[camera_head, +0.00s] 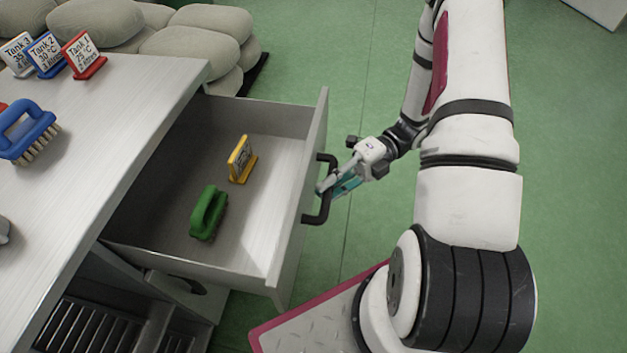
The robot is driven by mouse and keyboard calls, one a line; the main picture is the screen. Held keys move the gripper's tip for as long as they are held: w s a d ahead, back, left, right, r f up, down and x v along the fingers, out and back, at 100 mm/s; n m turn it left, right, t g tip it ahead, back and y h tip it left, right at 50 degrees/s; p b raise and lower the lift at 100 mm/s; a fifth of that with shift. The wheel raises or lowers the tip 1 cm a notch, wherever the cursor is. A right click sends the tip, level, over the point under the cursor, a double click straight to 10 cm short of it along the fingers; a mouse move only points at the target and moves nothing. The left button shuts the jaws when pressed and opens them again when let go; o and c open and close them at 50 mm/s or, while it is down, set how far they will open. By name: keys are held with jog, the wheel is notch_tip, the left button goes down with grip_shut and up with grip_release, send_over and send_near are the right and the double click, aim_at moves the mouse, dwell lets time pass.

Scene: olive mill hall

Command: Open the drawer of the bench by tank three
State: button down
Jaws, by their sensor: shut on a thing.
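The bench (105,135) stands at the left with a pale, light-grey top. Its drawer (293,215) is pulled well out towards the right, and its inside shows. A dark bar handle (319,212) sits on the drawer front. My gripper (326,188) is shut on this handle at about its middle; the fingertips are small and partly hidden there. Inside the drawer lie a green brush (207,213) and a yellow sign stand (241,161), apart from each other.
On the bench top stand a blue brush (24,130) and signs for Tank 1 (86,56), Tank 2 (47,54) and a third tank (18,54). Full sacks (190,40) are piled behind the bench. Green floor (300,75) is clear beyond the drawer. A slatted rack (95,325) shows below.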

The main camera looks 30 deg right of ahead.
jog(key=shift+s+d, duration=0.1)
jog(key=shift+d, duration=0.1)
jog(key=c, duration=1.5)
grip_release()
jog(key=shift+c, duration=0.2)
jog(key=shift+d, duration=0.15)
jog(key=w+d+r, duration=0.1)
jog(key=d, duration=1)
jog(key=shift+w+d+r, duration=0.3)
